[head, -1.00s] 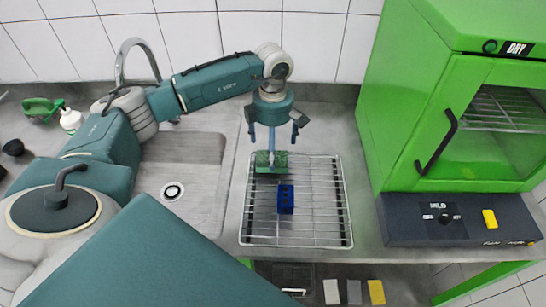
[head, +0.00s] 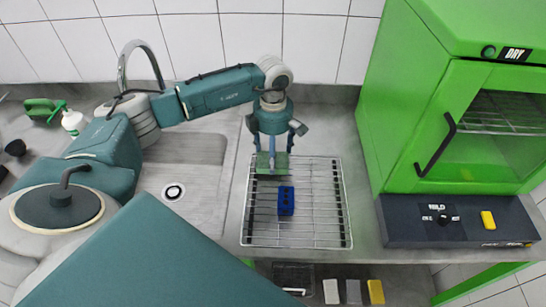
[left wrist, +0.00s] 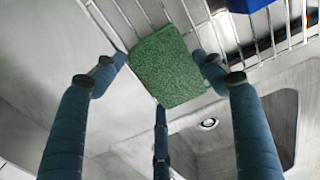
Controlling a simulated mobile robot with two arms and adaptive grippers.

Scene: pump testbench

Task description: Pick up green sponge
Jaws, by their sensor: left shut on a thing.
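The green sponge (head: 271,163) is at the back of the wire rack, directly below my left gripper (head: 272,155). In the left wrist view the sponge (left wrist: 168,67) is a speckled green block between the fingers of my left gripper (left wrist: 155,75). The gripper is shut on it. Whether the sponge still touches the rack is hard to tell. My right gripper is in neither view.
The wire rack (head: 320,215) holds a blue block (head: 286,200) just in front of the sponge. A sink (head: 205,175) is to the left, with a tap (head: 122,62) behind it. A green drying oven (head: 410,110) stands to the right.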

